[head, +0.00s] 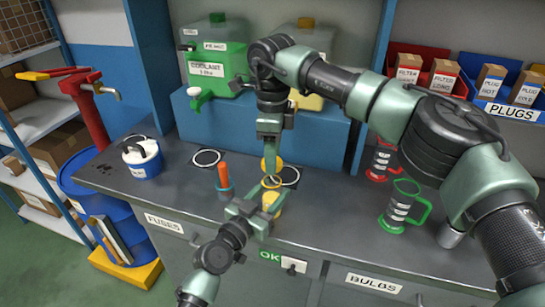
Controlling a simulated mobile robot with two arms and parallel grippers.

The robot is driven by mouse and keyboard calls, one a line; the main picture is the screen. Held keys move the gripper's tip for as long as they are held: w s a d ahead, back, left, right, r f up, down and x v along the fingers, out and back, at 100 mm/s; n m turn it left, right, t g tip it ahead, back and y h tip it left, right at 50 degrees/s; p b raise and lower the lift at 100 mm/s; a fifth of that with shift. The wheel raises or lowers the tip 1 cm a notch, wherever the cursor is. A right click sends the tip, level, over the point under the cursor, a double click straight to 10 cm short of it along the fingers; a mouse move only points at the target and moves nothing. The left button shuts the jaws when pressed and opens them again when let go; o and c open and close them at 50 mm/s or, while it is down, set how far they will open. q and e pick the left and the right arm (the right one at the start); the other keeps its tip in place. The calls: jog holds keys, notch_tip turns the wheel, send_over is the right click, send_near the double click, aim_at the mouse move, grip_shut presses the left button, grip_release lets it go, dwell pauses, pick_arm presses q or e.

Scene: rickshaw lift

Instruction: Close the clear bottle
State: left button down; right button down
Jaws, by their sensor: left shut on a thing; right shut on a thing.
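A small bottle (277,207), with yellow showing, stands near the counter's front edge. My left gripper (265,203), the lower one, is shut on its body and hides much of it. My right gripper (269,145) points down from above and is shut on a yellow piece, apparently the cap (271,164). The cap is above a pale ring that looks like the bottle's mouth (271,182). I cannot tell whether cap and mouth touch.
On the grey counter (330,205) stand an orange-and-teal tool (223,178), a blue-white container (142,157), a green mug-like measure (402,206) and a red one (380,160). Coolant jugs (214,60) stand on a blue block (205,120) behind.

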aim_at(272, 195)
jog(key=shift+f, duration=0.5)
jog(key=shift+f, duration=0.9)
jog(key=shift+f, duration=0.55)
